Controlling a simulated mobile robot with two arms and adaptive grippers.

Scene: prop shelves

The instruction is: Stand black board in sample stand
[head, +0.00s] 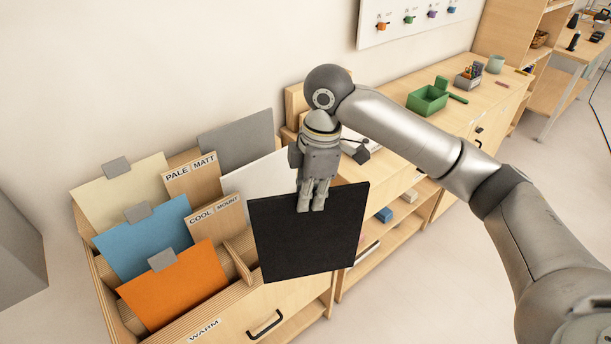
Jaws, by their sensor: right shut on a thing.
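The black board (305,238) hangs upright and slightly tilted from my right gripper (311,208), which is shut on its top edge. The board is in front of the right part of the wooden sample stand (238,261) and hides part of it. I cannot tell whether its lower edge touches the stand. The stand holds an orange board (172,290), a blue board (143,240) and a cream board (120,192) on the left. A grey board (236,140) and a white board (262,180) stand at its back right. My left gripper is not in view.
Wooden dividers labelled PALE MATT (192,180) and COOL MOUNT (216,224) rise between the boards. The floor at right is partly clear.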

